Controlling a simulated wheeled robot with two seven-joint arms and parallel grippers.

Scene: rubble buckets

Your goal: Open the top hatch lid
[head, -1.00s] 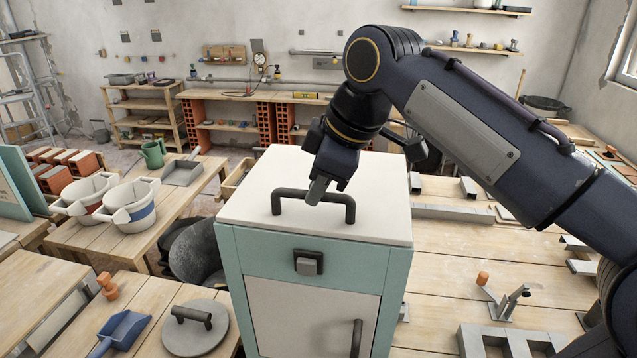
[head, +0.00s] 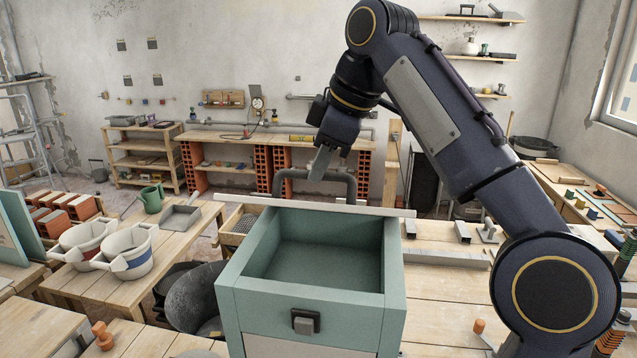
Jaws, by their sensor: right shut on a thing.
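The teal cabinet (head: 265,300) stands in front of me with its top open, and I see down into its empty teal inside (head: 322,255). The white hatch lid (head: 250,201) shows nearly edge-on as a thin strip behind the opening. Its dark bar handle (head: 351,186) sticks up beyond that strip. My right gripper (head: 320,166) is shut on the handle, its arm coming in from the right. The fingers partly cover the handle bar. My left gripper is out of view.
A square latch or knob (head: 305,321) sits on the cabinet front. Workbenches flank the cabinet; two white buckets (head: 130,250) and a grey tray (head: 180,218) stand on the left one. A dark round tub (head: 198,297) is close to the cabinet's left side.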

